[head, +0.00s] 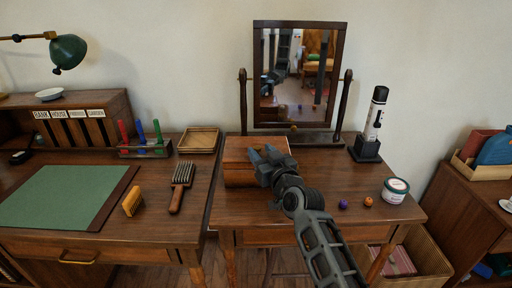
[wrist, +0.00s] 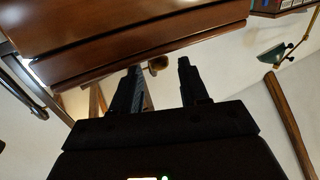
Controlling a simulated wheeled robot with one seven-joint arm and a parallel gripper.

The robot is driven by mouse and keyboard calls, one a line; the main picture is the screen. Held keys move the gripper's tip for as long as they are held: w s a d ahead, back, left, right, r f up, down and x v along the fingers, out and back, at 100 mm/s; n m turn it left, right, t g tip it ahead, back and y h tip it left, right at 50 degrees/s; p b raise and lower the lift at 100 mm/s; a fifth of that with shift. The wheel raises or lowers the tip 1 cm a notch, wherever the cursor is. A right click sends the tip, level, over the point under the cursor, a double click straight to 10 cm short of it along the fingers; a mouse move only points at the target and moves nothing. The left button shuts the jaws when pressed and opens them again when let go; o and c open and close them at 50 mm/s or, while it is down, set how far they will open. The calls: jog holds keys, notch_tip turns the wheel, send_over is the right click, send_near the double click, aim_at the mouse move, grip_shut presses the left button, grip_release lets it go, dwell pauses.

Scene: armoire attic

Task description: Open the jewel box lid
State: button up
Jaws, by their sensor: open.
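The jewel box (head: 238,172) is a brown wooden box on the right-hand table, in front of the mirror. Its lid (head: 240,148) looks closed in the head view. My gripper (head: 266,156) is at the right part of the box, its fingers over or against the lid's right side; I cannot tell whether they touch. The arm hides the box's right front corner. In the wrist view, my gripper (wrist: 158,80) has its two dark fingers apart with nothing between them. A reddish-brown wooden surface, likely the box (wrist: 130,35), fills the top of that view, close to the fingertips.
A tilting mirror (head: 297,75) stands behind the box. A black stand with a white-and-black device (head: 374,120) is at the back right. A round tin (head: 395,190), a purple ball (head: 343,204) and an orange ball (head: 368,201) lie right of my arm.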

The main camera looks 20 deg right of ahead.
aim_at(259, 149)
jog(key=shift+w+a, duration=0.1)
jog(key=shift+w, duration=1.65)
jog(key=shift+c, duration=0.2)
grip_shut()
